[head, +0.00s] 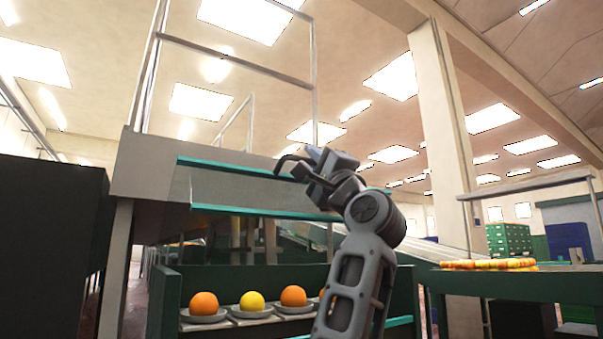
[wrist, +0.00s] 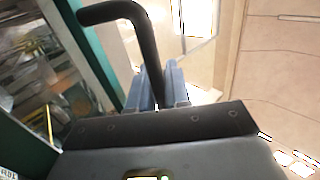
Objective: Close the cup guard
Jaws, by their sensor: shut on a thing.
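The cup guard (head: 240,190) is a grey panel with teal edges, raised above the row of cups in the head view. Its black bent handle (head: 290,159) sticks out near its right end. The handle also shows in the wrist view (wrist: 115,11), running down between the blue fingers. My gripper (head: 312,163) is shut on this handle, and its fingers show in the wrist view (wrist: 158,88). Below the guard, grey cups (head: 254,313) hold oranges (head: 204,303) and a yellow fruit (head: 252,301). My arm hides part of the cup row at the right.
A dark cabinet (head: 45,240) stands at the left. Metal rails (head: 235,62) rise above the machine. At the right, a green table (head: 500,281) bears orange fruit, with a pale pillar (head: 447,120) behind. Green crates (head: 508,238) stand farther back. Open air lies between guard and cups.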

